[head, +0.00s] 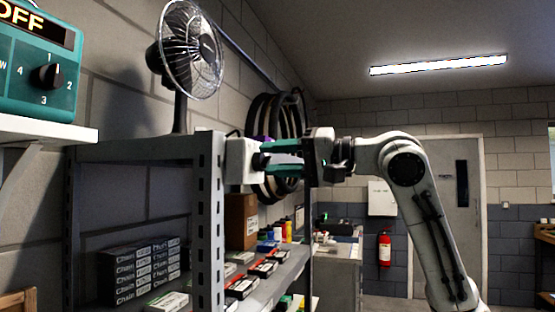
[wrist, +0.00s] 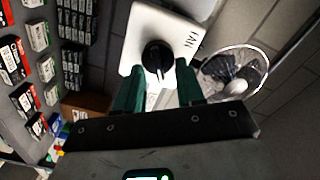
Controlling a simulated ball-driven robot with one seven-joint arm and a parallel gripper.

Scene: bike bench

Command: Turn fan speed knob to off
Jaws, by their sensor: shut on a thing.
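The fan speed knob (wrist: 157,56) is black and round, on a white box (wrist: 181,33) marked FAN in the wrist view. In the head view the white box (head: 239,163) is at the shelf's front post, and the knob (head: 260,161) shows at its right side. My gripper (head: 269,154) reaches it from the right with green fingers. In the wrist view my gripper (wrist: 160,75) has one fingertip on each side of the knob, shut on it. The knob's setting cannot be read. The caged fan (head: 188,50) stands on top of the shelf.
A metal shelf (head: 205,200) holds chain boxes (head: 138,268) and small packets. A teal unit (head: 32,60) with an OFF display and its own numbered knob is at far left. Hoops (head: 290,120) hang behind my gripper. Open room lies to the right.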

